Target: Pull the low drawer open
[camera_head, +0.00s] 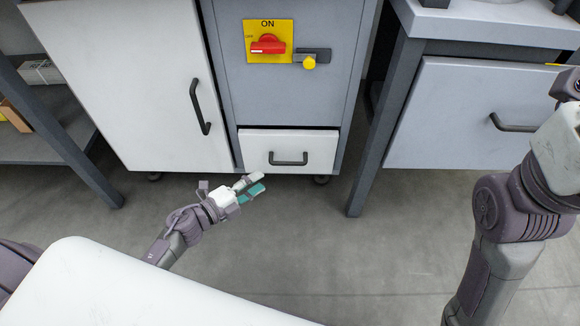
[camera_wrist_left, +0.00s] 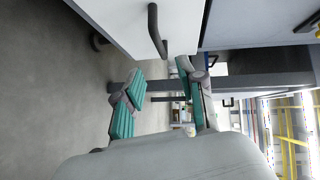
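The low drawer (camera_head: 314,150) is a small white front at the bottom of the grey cabinet, with a dark bar handle (camera_head: 288,161). A dark gap shows along its top edge; I cannot tell whether it stands slightly out. My left gripper (camera_head: 262,182), with teal finger pads, is just below and left of the handle, apart from it. In the left wrist view the gripper (camera_wrist_left: 160,70) is open and empty, with a white front (camera_wrist_left: 120,22) and dark handle (camera_wrist_left: 154,28) beyond the fingertips. My right arm shows at the right, but its gripper is out of view.
A red switch (camera_head: 268,45) on a yellow plate and a yellow knob (camera_head: 309,62) sit above the drawer. A tall white door (camera_head: 130,80) is on the left. A bench with a wide drawer (camera_head: 450,110) stands right. The floor (camera_head: 330,240) in front is clear.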

